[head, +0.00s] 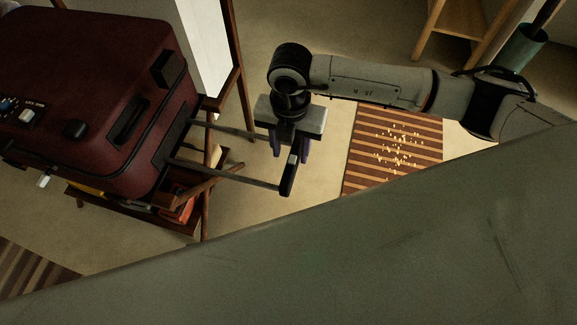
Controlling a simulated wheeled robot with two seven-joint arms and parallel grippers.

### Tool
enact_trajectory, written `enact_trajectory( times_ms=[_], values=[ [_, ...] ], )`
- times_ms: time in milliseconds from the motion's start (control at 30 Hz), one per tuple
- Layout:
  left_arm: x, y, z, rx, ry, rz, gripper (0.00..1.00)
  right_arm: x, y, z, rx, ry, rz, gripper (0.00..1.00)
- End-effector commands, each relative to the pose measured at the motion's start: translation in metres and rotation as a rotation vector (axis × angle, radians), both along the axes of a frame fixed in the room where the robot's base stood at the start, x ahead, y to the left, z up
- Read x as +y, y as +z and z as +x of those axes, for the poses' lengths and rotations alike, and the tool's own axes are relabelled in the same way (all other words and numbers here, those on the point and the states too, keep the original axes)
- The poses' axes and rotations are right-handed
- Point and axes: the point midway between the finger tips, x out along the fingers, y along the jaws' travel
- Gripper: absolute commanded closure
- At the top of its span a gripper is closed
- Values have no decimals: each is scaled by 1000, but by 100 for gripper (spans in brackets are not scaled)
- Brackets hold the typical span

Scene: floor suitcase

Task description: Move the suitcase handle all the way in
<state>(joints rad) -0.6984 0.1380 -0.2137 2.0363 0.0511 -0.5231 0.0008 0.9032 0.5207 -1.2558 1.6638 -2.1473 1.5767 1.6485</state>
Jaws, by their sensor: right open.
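The dark red suitcase (90,85) lies on a wooden stand at the left. Its telescopic handle is pulled out to the right: two grey rods end in a black grip bar (289,174). My right gripper (289,153) points downward over the far end of the handle, with its two dark purple fingers apart. It looks close to the grip bar, but I cannot tell whether it touches it. The body of the gripper hides the far end of the bar and of one rod. My left gripper is not in view.
A wooden stand (130,211) with red and yellow items on its lower shelf is under the suitcase. A striped mat (395,150) with scattered light bits lies right of the handle. A green bin (520,52) and wooden furniture stand at the back right. A large grey-green surface covers the lower right.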

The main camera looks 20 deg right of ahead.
Motion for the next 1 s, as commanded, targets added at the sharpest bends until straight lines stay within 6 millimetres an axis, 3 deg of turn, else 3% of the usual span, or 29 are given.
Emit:
enact_trajectory(
  times_ms=[300,500,900,1000],
  values=[
    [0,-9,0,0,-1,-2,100,2,-60,-2,5,2,6,59],
    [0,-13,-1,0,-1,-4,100,2,-87,-2,5,4,7,59],
    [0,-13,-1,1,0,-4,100,2,-95,-2,4,5,7,59],
    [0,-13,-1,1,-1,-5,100,2,-95,-2,3,5,8,73]
  ],
)
